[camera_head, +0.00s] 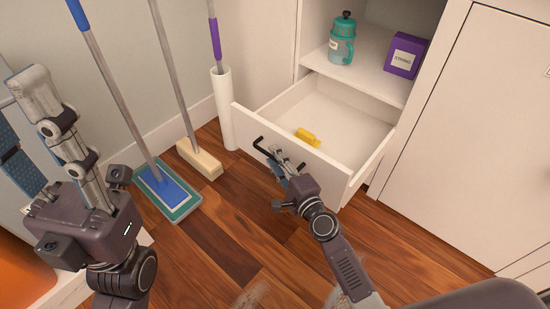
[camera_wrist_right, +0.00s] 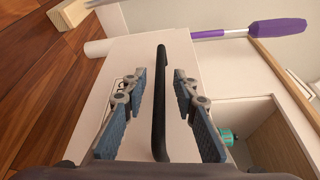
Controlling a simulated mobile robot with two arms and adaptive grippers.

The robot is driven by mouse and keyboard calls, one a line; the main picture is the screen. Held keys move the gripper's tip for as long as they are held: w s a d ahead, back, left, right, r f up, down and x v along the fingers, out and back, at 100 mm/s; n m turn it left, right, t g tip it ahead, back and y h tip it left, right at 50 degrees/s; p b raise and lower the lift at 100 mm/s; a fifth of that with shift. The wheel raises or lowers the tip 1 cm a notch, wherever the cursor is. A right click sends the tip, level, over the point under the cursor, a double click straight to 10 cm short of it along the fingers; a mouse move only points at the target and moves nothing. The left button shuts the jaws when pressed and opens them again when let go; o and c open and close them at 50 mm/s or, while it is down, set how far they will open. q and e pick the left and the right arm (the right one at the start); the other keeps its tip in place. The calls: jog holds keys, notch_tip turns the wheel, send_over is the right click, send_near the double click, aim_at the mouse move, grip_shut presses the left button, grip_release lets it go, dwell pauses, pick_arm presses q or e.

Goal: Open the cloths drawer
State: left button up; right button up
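The white drawer (camera_head: 246,118) is pulled out from the cabinet, its inside showing. A small yellow item (camera_head: 307,137), perhaps a folded cloth, lies in it near the front. A black bar handle (camera_head: 259,144) is on the drawer front; it also shows in the right wrist view (camera_wrist_right: 161,105). My right gripper (camera_head: 281,160) is at the handle. In the wrist view its two blue-padded fingers stand either side of the bar, with visible gaps, so it is open around it. My left gripper (camera_head: 62,130) is raised at the left, away from the drawer; its finger opening is unclear.
A teal bottle (camera_head: 342,40) and a purple box (camera_head: 405,54) stand on the shelf above the drawer. A flat mop (camera_head: 166,190), a broom (camera_head: 200,160) and a white tube (camera_head: 222,105) stand left of the drawer. Wooden floor (camera_head: 235,235) is clear in front.

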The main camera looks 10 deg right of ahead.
jog(key=v, duration=1.1)
jog(key=shift+s, duration=0.4)
jog(key=shift+d+r, duration=0.1)
